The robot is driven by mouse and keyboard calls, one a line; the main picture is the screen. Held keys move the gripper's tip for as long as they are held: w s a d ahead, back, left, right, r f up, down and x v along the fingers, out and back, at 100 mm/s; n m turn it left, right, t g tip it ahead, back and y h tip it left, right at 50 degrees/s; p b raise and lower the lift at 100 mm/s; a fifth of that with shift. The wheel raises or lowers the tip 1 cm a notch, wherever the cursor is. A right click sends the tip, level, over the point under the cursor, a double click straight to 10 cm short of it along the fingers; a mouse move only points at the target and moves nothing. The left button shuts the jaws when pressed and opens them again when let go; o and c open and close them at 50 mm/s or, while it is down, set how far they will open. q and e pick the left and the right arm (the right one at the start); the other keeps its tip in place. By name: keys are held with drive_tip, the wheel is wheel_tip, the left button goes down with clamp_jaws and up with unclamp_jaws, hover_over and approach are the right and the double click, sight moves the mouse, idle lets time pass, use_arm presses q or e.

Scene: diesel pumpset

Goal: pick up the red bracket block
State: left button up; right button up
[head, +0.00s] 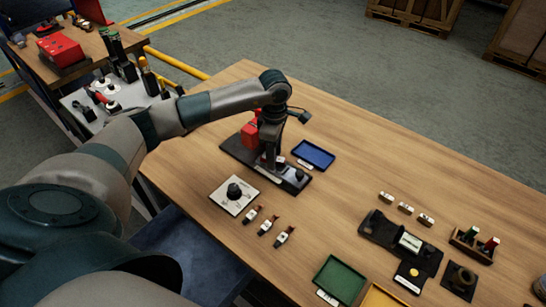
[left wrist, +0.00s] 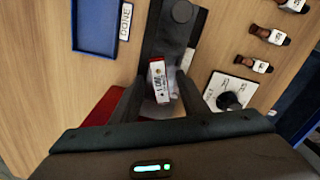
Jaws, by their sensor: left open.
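My left gripper (head: 270,158) points down over the black base plate (head: 238,149) on the wooden table. In the left wrist view the open left gripper (left wrist: 161,88) has its two dark fingers on either side of a small block (left wrist: 160,82) with a white lettered face and red edges, which looks like the red bracket block. I cannot tell whether the fingers touch it. A larger red part (head: 250,134) stands on the plate beside the gripper; it also shows at the lower left in the left wrist view (left wrist: 104,106). My right gripper is not in view.
A blue tray (head: 314,154) lies close to the right of the plate. A white plate with a black knob (head: 234,195) and several small tagged parts (head: 268,226) lie nearer. A green tray (head: 341,280) and black fixture (head: 400,241) are farther right.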

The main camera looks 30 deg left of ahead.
use_arm(q)
drive_tip(key=shift+c, duration=0.6)
clamp_jaws()
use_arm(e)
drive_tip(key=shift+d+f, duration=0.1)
